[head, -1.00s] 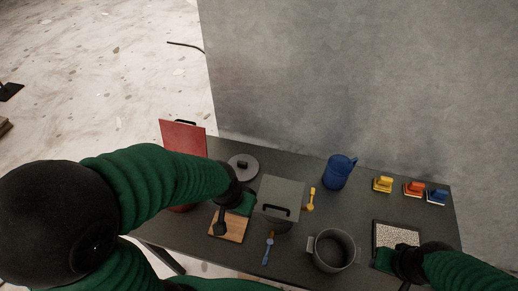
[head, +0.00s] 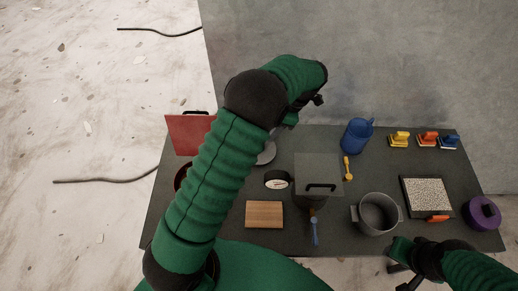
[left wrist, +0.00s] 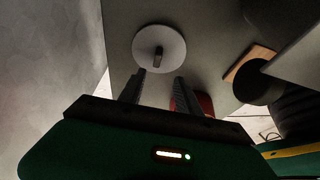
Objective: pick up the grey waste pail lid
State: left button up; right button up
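A round grey lid (head: 267,156) lies on the table, partly hidden behind my left arm in the head view. In the left wrist view the lid (left wrist: 146,36) shows whole, with a dark upright knob in its middle. My left gripper (left wrist: 158,88) is open and empty, its two fingers apart and pointing toward the lid; the knob appears just past the fingertips, not between them. A square grey panel with a black handle (head: 312,168) sits over a dark round vessel. An open grey pail (head: 366,227) stands right of it. My right gripper (head: 398,268) is at the front edge; its fingers are unclear.
A red panel (head: 186,135) stands at the left. A wooden board (head: 264,214), dark dial (head: 277,180), blue jug (head: 355,136), yellow scoop (head: 347,170), pebbled tray (head: 428,193) and purple container (head: 482,213) share the table.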

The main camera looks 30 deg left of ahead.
aim_at(269, 152)
pick_arm(q)
jog(key=x, duration=0.3)
jog(key=p+x, duration=0.1)
jog(key=x, duration=0.3)
jog(key=w+x, duration=0.1)
jog(key=x, duration=0.3)
jog(key=shift+w+a+f, duration=0.1)
jog(key=shift+f, duration=0.05)
jog(key=shift+d, duration=0.4)
jog(key=shift+c, duration=0.8)
jog(key=c, duration=0.5)
jog(key=shift+c, duration=1)
jog(key=shift+a, duration=0.2)
grip_shut()
